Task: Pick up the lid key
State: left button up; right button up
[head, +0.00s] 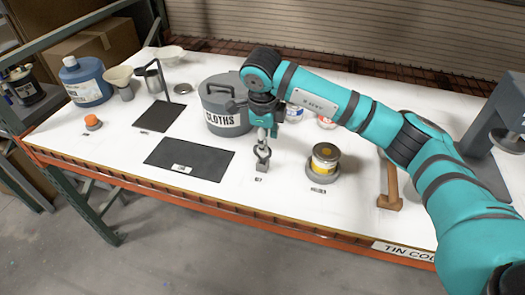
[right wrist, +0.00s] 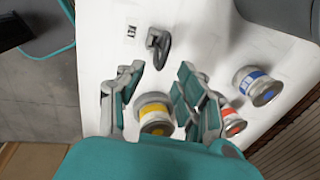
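The lid key (head: 261,166) is a small grey piece standing on the white table top, behind its small label. In the right wrist view the lid key (right wrist: 158,45) shows as a dark grey upright piece on a rounded base, beside the "KEY" label (right wrist: 131,31). My right gripper (head: 262,148) points down just above the key. In the right wrist view its fingers (right wrist: 160,75) are apart with nothing held between them, and the key lies beyond the fingertips. My left gripper is not in view.
A yellow-labelled tin (head: 323,160) stands to the right of the key, and a wooden-handled mallet (head: 390,190) farther right. The grey "CLOTHS" bin (head: 222,105) stands behind left. A dark mat (head: 190,158) lies to the left. The table's front edge is close.

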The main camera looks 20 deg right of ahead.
jog(key=f, duration=0.2)
jog(key=w+f+p, duration=0.1)
jog(key=shift+d+f, duration=0.25)
jog(key=shift+f, duration=0.15)
grip_shut()
